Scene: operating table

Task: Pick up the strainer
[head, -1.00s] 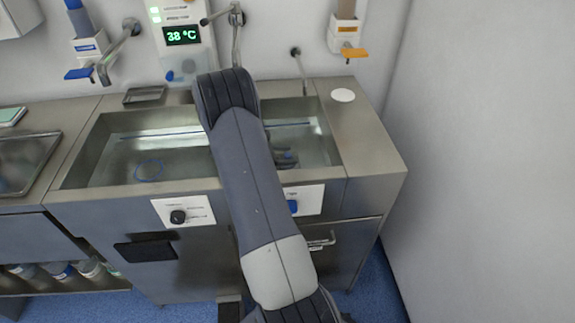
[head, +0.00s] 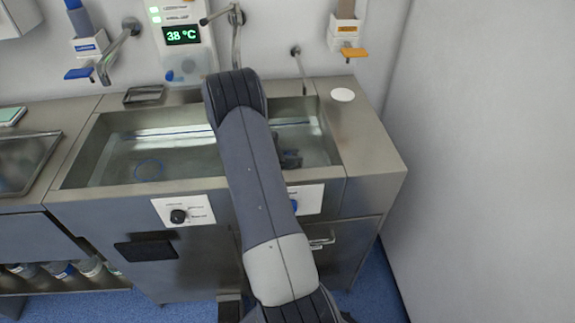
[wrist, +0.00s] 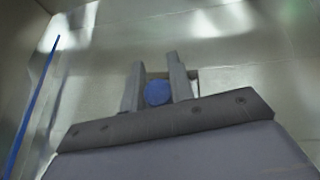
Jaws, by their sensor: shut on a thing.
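My gripper (wrist: 155,84) is shut on a round blue piece (wrist: 158,93), which shows between its two fingers in the wrist view. It looks like the knob of the strainer; the rest of the strainer is hidden by the fingers and palm. In the head view the gripper end (head: 290,159) is partly hidden behind my arm, low in the right part of the basin. I cannot tell whether the held piece is clear of the basin floor.
The metal basin (head: 75,165) holds water, and a blue ring (head: 149,170) shows at its left. Steel walls enclose the gripper's space. A white disc (head: 342,95) lies on the right counter. Taps and a 38 °C panel (head: 182,36) stand at the back.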

